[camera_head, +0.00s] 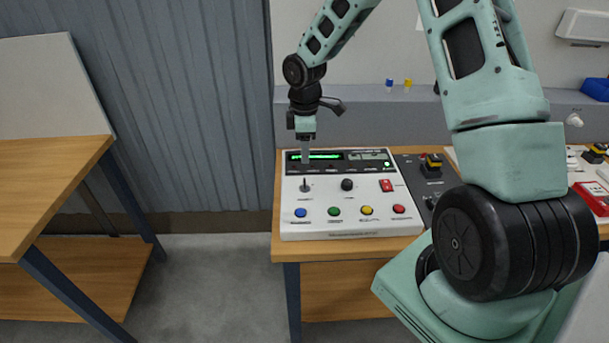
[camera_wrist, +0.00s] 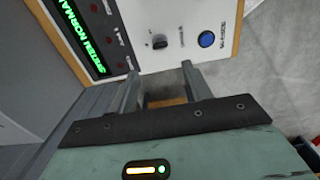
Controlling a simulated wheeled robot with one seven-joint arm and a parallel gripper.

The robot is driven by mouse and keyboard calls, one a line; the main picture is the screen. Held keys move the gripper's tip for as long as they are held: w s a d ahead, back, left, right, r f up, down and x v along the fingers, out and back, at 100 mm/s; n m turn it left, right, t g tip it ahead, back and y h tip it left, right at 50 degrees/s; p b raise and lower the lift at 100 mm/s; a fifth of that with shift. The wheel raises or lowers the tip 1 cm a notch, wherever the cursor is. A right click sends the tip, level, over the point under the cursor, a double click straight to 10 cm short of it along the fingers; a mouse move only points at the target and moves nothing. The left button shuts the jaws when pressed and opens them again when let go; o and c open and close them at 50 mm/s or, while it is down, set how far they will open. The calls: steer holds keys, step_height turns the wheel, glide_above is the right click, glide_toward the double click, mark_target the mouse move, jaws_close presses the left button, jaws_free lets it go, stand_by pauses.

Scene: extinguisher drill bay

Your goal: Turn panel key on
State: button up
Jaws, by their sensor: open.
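The white control panel (camera_head: 325,225) lies on a wooden bench. Its small dark key (camera_head: 305,187) stands at the left, below the green display (camera_head: 315,155) and above the blue button (camera_head: 301,212). In the wrist view the key (camera_wrist: 160,41) appears just beyond the fingertips, apart from them. My gripper (camera_head: 305,158) points down near the panel's left side; in the wrist view (camera_wrist: 162,76) its two fingers are apart with nothing between them. The key's exact turn is too small to tell.
A black knob (camera_head: 347,184) and a red switch (camera_head: 386,185) sit right of the key. Green, yellow and red buttons line the front. A dark box with a yellow-and-black button (camera_head: 433,162) is right of the panel. Another wooden table (camera_head: 50,170) stands left, with open floor between.

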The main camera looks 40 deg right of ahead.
step_height(320, 180, down, 11)
steer(key=shift+r+p, duration=0.1)
steer(key=shift+p, duration=0.95)
steer(key=c, duration=1)
